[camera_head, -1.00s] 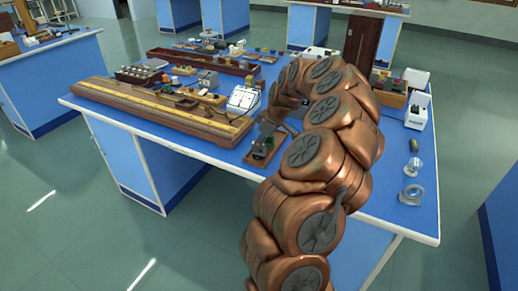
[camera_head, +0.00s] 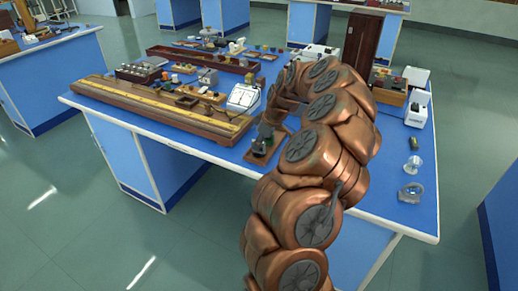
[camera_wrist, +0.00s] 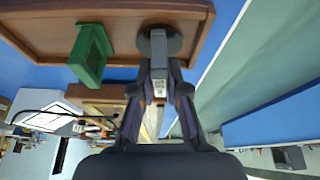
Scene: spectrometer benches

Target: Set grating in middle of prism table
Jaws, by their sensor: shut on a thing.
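In the wrist view, my gripper (camera_wrist: 160,92) is shut on a narrow, pale grey piece (camera_wrist: 158,72) with a small printed label, which may be the grating. The piece reaches toward a dark grey round disc (camera_wrist: 174,42) on a brown wooden board (camera_wrist: 40,35). The disc may be the prism table. I cannot tell whether the held piece touches it. A green block-like frame (camera_wrist: 91,52) stands on the board, left of the disc. In the head view, the wooden board (camera_head: 254,159) shows left of my arm, and the gripper tips are hard to make out.
The blue bench top (camera_head: 215,150) holds a long wooden rail with a yellow scale (camera_head: 160,103) on the left. A white slanted panel (camera_head: 243,97) stands near the board. The front right bench top is mostly clear.

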